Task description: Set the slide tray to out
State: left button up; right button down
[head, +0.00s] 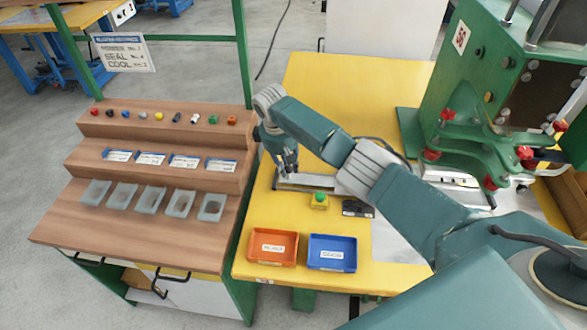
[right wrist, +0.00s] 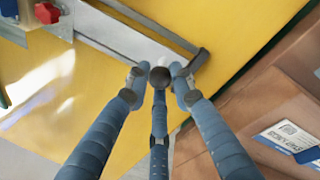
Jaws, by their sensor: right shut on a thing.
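The slide tray (head: 312,183) is a long, narrow grey metal piece lying on the yellow bench top in the head view. It also crosses the upper part of the right wrist view as a grey strip (right wrist: 122,38). A dark round knob (right wrist: 160,76) stands at its near end. My right gripper (head: 288,171) reaches down to this end, and its fingers (right wrist: 160,82) are closed around the knob. My forearm hides part of the tray's right side in the head view. My left gripper is out of view.
An orange bin (head: 252,262) and a blue bin (head: 352,265) stand at the bench's front. The green press (head: 440,90) stands to the right. A stepped wooden rack (head: 110,165) is at the left.

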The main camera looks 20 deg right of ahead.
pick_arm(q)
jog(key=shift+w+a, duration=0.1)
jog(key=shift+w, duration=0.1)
pick_arm(e)
jog(key=shift+w+a, duration=0.1)
jog(key=shift+a, duration=0.15)
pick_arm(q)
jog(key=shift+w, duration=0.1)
pick_arm(e)
jog(key=c, duration=1.5)
grip_release()
jog(key=shift+w+a, duration=0.1)
jog(key=shift+r, duration=0.5)
jog(key=r, duration=0.3)
jog(key=a+r, duration=0.1)
jog(key=r, duration=0.3)
jog(key=s+a+r, duration=0.1)
jog(key=r, duration=0.3)
